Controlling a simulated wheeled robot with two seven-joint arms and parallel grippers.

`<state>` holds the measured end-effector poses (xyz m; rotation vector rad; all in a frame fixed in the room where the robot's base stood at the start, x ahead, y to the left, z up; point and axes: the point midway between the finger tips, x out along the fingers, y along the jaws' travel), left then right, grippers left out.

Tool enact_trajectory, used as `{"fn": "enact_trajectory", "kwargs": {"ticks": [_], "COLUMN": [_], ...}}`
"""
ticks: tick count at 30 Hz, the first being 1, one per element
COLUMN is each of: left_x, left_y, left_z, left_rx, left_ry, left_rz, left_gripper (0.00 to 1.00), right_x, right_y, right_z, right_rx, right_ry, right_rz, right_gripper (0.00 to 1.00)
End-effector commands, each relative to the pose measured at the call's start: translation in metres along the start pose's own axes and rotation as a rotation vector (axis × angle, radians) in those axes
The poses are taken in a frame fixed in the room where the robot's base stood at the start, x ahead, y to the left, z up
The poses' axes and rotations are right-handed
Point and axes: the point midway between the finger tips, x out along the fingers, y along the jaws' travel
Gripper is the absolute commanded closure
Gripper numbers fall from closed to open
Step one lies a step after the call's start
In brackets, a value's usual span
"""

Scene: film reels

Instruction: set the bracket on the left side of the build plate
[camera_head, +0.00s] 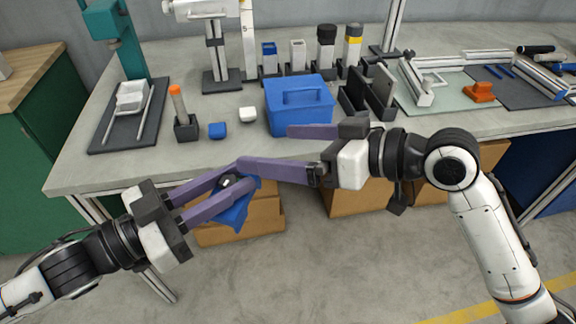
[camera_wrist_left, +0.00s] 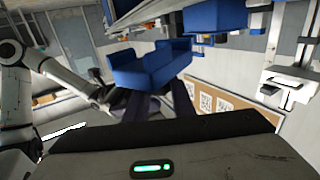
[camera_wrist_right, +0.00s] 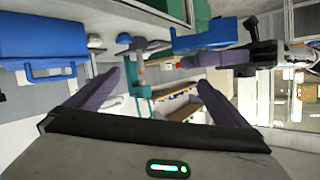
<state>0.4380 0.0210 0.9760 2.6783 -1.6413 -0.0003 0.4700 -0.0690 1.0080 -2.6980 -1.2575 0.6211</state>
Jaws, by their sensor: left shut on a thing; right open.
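The bracket is most likely the blue angled piece (camera_head: 232,214) below the table's front edge. It shows large in the left wrist view (camera_wrist_left: 150,66) and in the right wrist view (camera_wrist_right: 205,36). My left gripper (camera_head: 246,178) is shut on it and hides part of it. My right gripper (camera_head: 265,147) is open and empty, close above and right of the left fingers; in the head view one of its fingers overlaps them. I cannot tell for certain which surface is the build plate: a dark plate (camera_head: 105,137) lies at the table's left, and a pale green plate (camera_head: 448,101) at its right.
A blue box with a handle (camera_head: 300,115) stands near the table's front edge, behind my right gripper. Cardboard boxes (camera_head: 240,233) are below.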

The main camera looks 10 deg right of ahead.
Motion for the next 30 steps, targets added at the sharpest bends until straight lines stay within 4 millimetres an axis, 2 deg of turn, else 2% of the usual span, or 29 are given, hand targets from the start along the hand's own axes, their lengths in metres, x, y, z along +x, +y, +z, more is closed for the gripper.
{"fn": "enact_trajectory", "kwargs": {"ticks": [1,3,6,10,17,23,30], "left_x": [0.0,0.0,0.0,0.0,0.0,0.0,0.0], "left_y": [0.0,0.0,0.0,0.0,0.0,0.0,0.0], "left_z": [-0.001,-0.001,-0.001,-0.001,-0.001,-0.001,-0.001], "left_rx": [0.001,0.001,0.001,0.001,0.001,0.001,0.001], "left_ry": [0.003,0.003,0.003,0.003,0.003,0.003,0.003], "left_rz": [0.001,0.001,0.001,0.001,0.001,0.001,0.001], "left_gripper": [1.0,1.0,1.0,1.0,1.0,1.0,1.0], "right_x": [-0.002,-0.007,-0.017,-0.032,-0.047,-0.031,0.01], "right_y": [-0.015,-0.034,-0.052,-0.064,-0.067,-0.068,-0.067], "right_z": [-0.009,-0.011,-0.01,-0.004,0.003,0.014,0.034], "right_rx": [-0.051,-0.11,-0.193,-0.281,-0.353,-0.355,-0.353], "right_ry": [-0.045,-0.125,-0.238,-0.361,-0.468,-0.48,-0.477], "right_rz": [-0.031,-0.066,-0.089,-0.089,-0.069,-0.071,-0.071], "right_gripper": [0.0,0.0,0.0,0.0,0.0,0.0,0.0]}}
